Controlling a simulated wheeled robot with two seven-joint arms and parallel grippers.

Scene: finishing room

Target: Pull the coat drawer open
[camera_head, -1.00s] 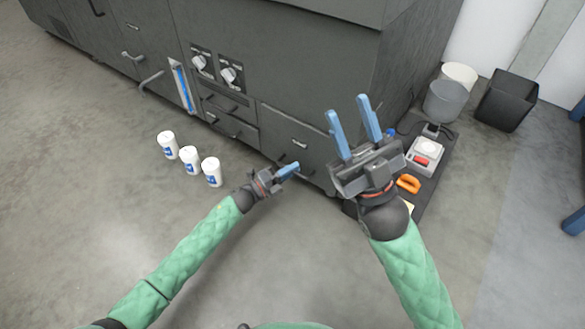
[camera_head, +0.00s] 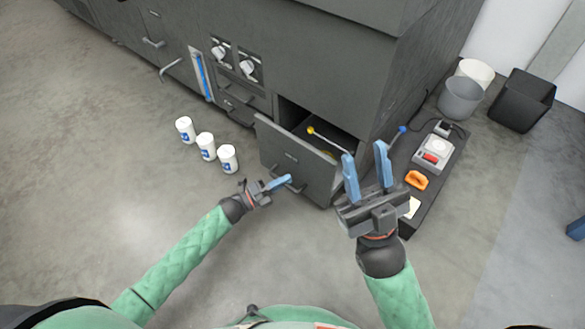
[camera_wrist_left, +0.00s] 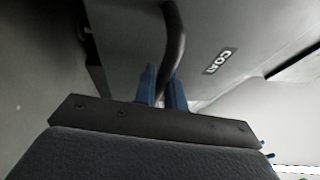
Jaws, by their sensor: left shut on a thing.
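The coat drawer (camera_head: 292,158) stands out from the lower right of the dark grey cabinet, open, with its inside showing. In the left wrist view its front carries the label COAT (camera_wrist_left: 219,61). My left gripper (camera_head: 287,180) is shut on the drawer's dark bar handle (camera_wrist_left: 174,40), with a blue finger on each side of it in the wrist view. My right gripper (camera_head: 366,165) is open and empty, its blue fingers apart, in front of the drawer's right side. It hides part of the cabinet's corner.
Inside the drawer lies a yellow-tipped rod (camera_head: 311,131). Several white canisters (camera_head: 206,146) stand on the floor left of the drawer. A dark mat (camera_head: 437,180) at the right bears a scale (camera_head: 433,153) and an orange object (camera_head: 416,180). Bins (camera_head: 460,97) stand behind.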

